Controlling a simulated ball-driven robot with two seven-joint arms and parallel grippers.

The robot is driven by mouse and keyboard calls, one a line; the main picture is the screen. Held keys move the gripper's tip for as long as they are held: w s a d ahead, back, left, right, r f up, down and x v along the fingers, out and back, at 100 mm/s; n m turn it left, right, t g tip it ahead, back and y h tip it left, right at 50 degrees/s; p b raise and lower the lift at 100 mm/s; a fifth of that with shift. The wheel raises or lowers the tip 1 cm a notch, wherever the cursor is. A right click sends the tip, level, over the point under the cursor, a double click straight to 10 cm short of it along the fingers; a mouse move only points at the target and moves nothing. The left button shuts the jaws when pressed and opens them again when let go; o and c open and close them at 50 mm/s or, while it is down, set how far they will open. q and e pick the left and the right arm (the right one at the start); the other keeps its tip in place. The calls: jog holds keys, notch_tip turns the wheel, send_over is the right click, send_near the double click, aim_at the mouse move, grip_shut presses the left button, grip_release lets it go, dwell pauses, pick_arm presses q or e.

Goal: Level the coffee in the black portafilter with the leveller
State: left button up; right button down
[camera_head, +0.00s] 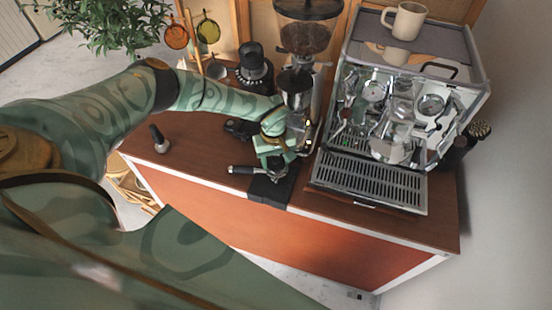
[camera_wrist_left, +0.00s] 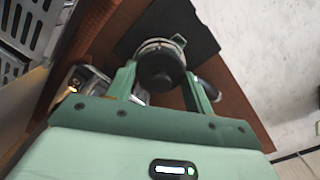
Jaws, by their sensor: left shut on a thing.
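My left gripper (camera_head: 274,152) is over the front of the cart. It is shut on the leveller (camera_wrist_left: 162,72), a dark round piece between the two fingers in the left wrist view. The black portafilter (camera_head: 240,170) lies right below, its handle pointing left in the head view. Its metal rim (camera_wrist_left: 160,44) shows behind the leveller in the wrist view. The leveller covers most of the basket, so the coffee is hidden. I cannot tell whether the leveller touches the basket. My right gripper is out of view.
A black mat (camera_head: 268,192) lies under the portafilter and hangs over the cart's front edge. The espresso machine (camera_head: 375,188) stands to the right, the grinder (camera_head: 304,40) behind. A tamper-like tool (camera_head: 160,143) stands left. The counter between it and the portafilter is clear.

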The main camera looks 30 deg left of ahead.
pick_arm(q)
jog(key=shift+w+r+p, duration=0.1)
jog(key=shift+r+p, duration=3.1)
jog(key=shift+r, duration=0.7)
jog(key=shift+f, duration=0.1)
